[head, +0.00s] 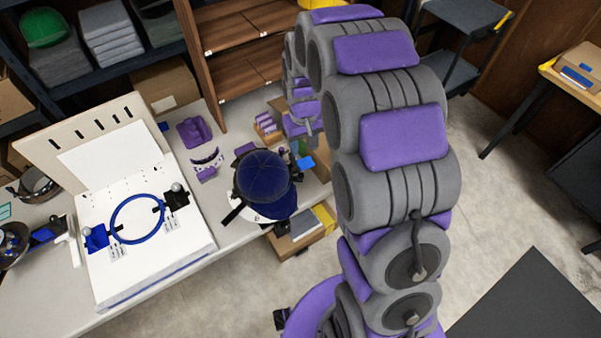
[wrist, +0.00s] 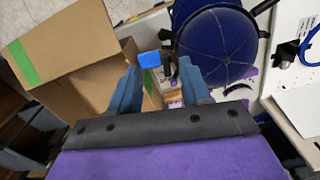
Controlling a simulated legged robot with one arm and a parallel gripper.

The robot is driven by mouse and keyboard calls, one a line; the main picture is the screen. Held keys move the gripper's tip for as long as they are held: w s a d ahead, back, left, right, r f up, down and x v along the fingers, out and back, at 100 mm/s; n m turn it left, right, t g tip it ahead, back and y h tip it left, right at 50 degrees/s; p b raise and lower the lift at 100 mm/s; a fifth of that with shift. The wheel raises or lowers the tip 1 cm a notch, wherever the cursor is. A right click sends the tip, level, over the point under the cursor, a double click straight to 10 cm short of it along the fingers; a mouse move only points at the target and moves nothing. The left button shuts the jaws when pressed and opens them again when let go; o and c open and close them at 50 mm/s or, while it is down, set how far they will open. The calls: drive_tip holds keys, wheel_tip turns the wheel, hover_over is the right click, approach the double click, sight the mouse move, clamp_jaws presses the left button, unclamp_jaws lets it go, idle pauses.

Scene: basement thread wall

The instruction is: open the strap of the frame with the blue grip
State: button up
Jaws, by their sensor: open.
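A dark blue cap (head: 264,176) sits on a cap frame at the right end of the table, with a black strap (head: 233,214) at its lower left. A small blue grip (head: 305,162) shows at its right side. In the wrist view the blue cap (wrist: 220,45) is at upper right, and the blue grip (wrist: 150,59) is just beyond the fingertips, beside dark metal parts. My gripper (wrist: 158,75) is open and empty, its two fingers apart, short of the grip. In the head view my gripper is partly hidden by my arm. The strap's fastening cannot be made out.
A white board (head: 150,265) with a blue hoop (head: 138,219) stands left of the cap. Purple pieces (head: 194,132) lie behind. An open cardboard box (wrist: 75,50) fills the left of the wrist view.

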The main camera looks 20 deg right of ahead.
sight(302, 174)
drive_tip(key=f, duration=0.4)
drive_tip(key=a+f+b, duration=0.1)
drive_tip(key=f, duration=0.3)
drive_tip(key=f+b, duration=0.1)
drive_tip(key=f, duration=0.3)
drive_tip(key=shift+s+a+f, duration=0.1)
drive_tip(key=shift+a+f, duration=0.05)
drive_tip(key=shift+a, duration=0.05)
drive_tip(key=shift+s+d+f, duration=0.2)
drive_tip(key=shift+d+f, duration=0.25)
drive_tip(key=shift+d, duration=0.1)
drive_tip(key=shift+o, duration=0.3)
drive_tip(key=shift+s+a+f, duration=0.1)
drive_tip(key=shift+s+a, duration=0.1)
drive_tip(key=shift+a, duration=0.05)
drive_tip(key=shift+f, duration=0.15)
drive_tip(key=c, duration=0.3)
drive_tip(key=shift+w+d+f, duration=0.1)
drive_tip(key=shift+w+f, duration=0.05)
drive_tip(key=shift+w, duration=0.2)
drive_tip(key=shift+c, duration=0.8)
drive_tip(key=shift+w+d, duration=0.1)
drive_tip(key=shift+c, duration=0.8)
drive_tip(key=shift+r, duration=0.3)
drive_tip(key=shift+c, duration=1.4)
clamp_jaws()
drive_tip(key=shift+w+r, duration=0.1)
drive_tip(key=shift+r, duration=0.05)
